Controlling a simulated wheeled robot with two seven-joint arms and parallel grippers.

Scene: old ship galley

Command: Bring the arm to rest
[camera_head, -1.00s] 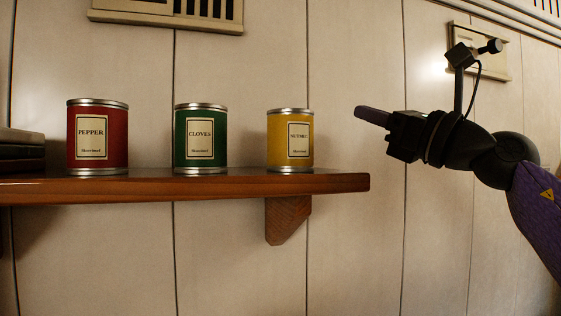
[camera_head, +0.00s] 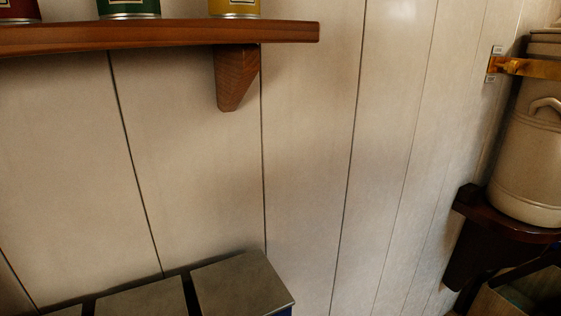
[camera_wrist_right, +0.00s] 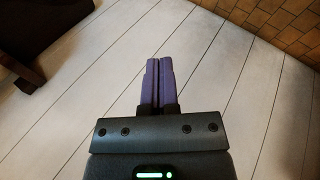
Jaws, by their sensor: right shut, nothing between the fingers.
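My right gripper (camera_wrist_right: 152,82) shows in the right wrist view with its two purple fingers together and nothing between them. It points over a pale planked surface (camera_wrist_right: 85,75), apart from any object. Neither gripper shows in the head view now. My left gripper is in no current view.
A wooden shelf (camera_head: 170,35) holds red, green (camera_head: 128,8) and yellow (camera_head: 235,7) tins, cut off at the top. Metal-topped boxes (camera_head: 240,280) stand below. A large cream container (camera_head: 530,150) stands on a dark bracket shelf (camera_head: 505,222) at right. Brown tiles (camera_wrist_right: 285,25) show in the wrist view.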

